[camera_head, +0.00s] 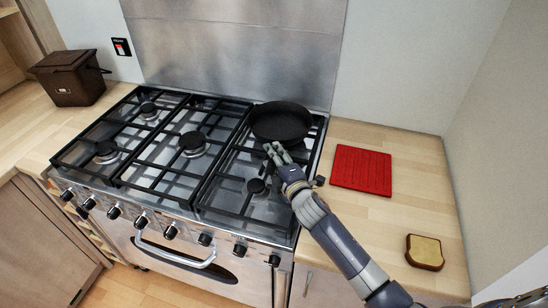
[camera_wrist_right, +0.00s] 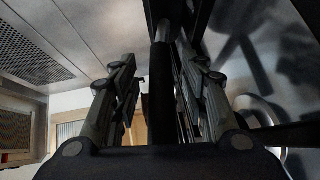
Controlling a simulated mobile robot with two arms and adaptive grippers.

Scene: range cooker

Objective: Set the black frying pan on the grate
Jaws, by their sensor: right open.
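The black frying pan (camera_head: 281,121) is at the back right of the cooker, over the black grate (camera_head: 228,172). It looks level and appears to rest on the bars, though its underside is hidden. My right gripper (camera_head: 276,153) is open at the pan's near side, and the pan's handle is not clearly visible there. In the right wrist view my right gripper (camera_wrist_right: 160,100) has its fingers apart on either side of a dark bar (camera_wrist_right: 161,85). I cannot tell for sure whether this bar is the handle. My left gripper is out of view.
A red board (camera_head: 362,170) and a slice of bread (camera_head: 424,252) lie on the right counter. A brown bin (camera_head: 70,78) stands on the left counter. The steel backsplash (camera_head: 235,45) rises behind the pan. Knobs (camera_head: 170,232) line the cooker's front. The left and middle burners are clear.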

